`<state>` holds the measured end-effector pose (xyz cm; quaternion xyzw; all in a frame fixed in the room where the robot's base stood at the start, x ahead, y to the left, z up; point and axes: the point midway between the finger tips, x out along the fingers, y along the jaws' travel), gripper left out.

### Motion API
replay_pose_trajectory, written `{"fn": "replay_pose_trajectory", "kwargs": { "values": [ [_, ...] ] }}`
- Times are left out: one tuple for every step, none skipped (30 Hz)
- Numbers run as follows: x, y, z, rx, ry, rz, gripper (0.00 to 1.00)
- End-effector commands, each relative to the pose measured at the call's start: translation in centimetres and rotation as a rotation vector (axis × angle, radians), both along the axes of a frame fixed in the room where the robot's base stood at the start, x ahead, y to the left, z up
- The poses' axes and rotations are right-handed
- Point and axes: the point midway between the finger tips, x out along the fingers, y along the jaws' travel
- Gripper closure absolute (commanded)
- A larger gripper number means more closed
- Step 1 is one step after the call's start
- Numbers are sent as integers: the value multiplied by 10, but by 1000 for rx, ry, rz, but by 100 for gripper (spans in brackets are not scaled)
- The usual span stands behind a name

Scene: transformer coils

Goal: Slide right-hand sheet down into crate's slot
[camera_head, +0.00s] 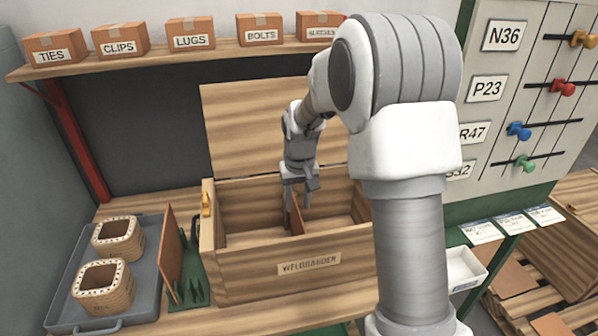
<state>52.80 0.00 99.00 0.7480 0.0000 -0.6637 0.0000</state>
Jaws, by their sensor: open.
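The wooden crate (240,276), labelled WELDBANDEN, stands open on the bench with its lid raised behind. A thin reddish-brown sheet (296,222) stands nearly edge-on inside the crate, between the left and right spaces. My gripper (298,203) is inside the crate opening, right above this sheet, with its fingers apart. The sheet's lower edge is hidden by the crate's front wall, so its seating in a slot cannot be seen. Another reddish-brown sheet (171,252) stands upright in the green rack (198,292) left of the crate.
A grey tray (68,312) with two wound coils (105,287) lies at the left. Labelled boxes (190,33) line the shelf above. A white bin (464,268) is at the right. My arm hides the crate's right end.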

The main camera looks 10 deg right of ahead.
Motion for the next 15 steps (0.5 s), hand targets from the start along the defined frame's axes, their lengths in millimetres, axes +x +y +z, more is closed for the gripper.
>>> {"fn": "replay_pose_trajectory", "kwargs": {
  "values": [
    [0, 0, 13, 0, -6, 0, 58],
    [-1, 0, 20, 0, -6, 0, 58],
    [-2, 0, 30, 0, -7, 0, 58],
    [-3, 0, 38, 0, -7, 0, 58],
    [-4, 0, 45, 0, -8, 0, 58],
    [-5, 0, 55, 0, -6, -1, 58],
    [-6, 0, 63, 0, -7, -1, 58],
    [-7, 0, 70, 0, -7, -1, 58],
    [-8, 0, 80, 0, -7, -1, 58],
    [-9, 0, 88, 0, -7, -1, 58],
    [-10, 0, 94, 0, -5, -1, 58],
    [-11, 0, 103, 0, -6, -1, 58],
    [-12, 0, 110, 0, -6, -1, 58],
    [-13, 0, 116, 0, -6, -1, 58],
    [-14, 0, 123, 0, -4, 0, 58]
  ]
}}
